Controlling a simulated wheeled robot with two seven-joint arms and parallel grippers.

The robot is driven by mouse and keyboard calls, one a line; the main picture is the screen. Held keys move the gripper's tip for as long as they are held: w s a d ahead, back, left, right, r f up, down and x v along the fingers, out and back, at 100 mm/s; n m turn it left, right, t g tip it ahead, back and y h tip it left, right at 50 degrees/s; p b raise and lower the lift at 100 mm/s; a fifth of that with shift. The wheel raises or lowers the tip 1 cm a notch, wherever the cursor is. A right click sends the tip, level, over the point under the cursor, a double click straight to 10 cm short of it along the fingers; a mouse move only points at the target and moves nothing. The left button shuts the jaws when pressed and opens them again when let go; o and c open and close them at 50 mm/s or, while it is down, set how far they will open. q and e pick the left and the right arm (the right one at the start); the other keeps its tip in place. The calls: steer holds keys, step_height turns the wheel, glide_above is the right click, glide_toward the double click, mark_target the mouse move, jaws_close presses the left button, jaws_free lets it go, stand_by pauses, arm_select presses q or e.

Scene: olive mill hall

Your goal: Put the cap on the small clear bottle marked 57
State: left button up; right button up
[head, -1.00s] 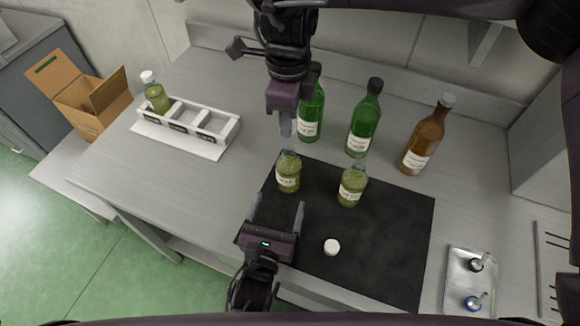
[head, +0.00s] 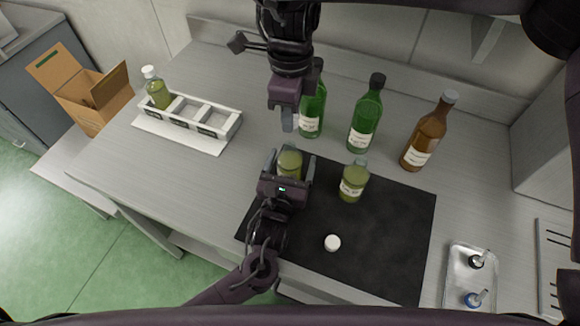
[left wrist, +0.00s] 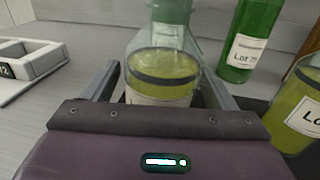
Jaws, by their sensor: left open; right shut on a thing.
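Two small clear bottles of yellow-green oil stand upright at the black mat, a left one (head: 289,161) and a right one (head: 353,181). Both look uncapped; I cannot read which is marked 57. A white cap (head: 332,243) lies on the mat. My left gripper (head: 289,166) is open, its fingers on either side of the left small bottle, also in the left wrist view (left wrist: 163,75); I cannot tell if they touch it. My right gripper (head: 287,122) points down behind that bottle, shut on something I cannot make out.
Two green bottles (head: 312,110) (head: 364,125) and a brown bottle (head: 427,135) stand behind the mat (head: 390,230). A white rack (head: 228,133) at left holds a white-capped small bottle (head: 157,93). A metal tray (head: 461,262) with two pourers lies right. The mat's right side is clear.

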mark_target(290, 145)
arm_select(q)
steer(key=shift+w+d, duration=0.1)
steer(key=shift+w, duration=0.15)
steer(key=shift+c, duration=0.3)
steer(key=c, duration=1.4)
arm_select(e)
steer(key=shift+f, duration=2.5)
steer(key=shift+f, duration=0.9)
steer(key=shift+f, duration=0.5)
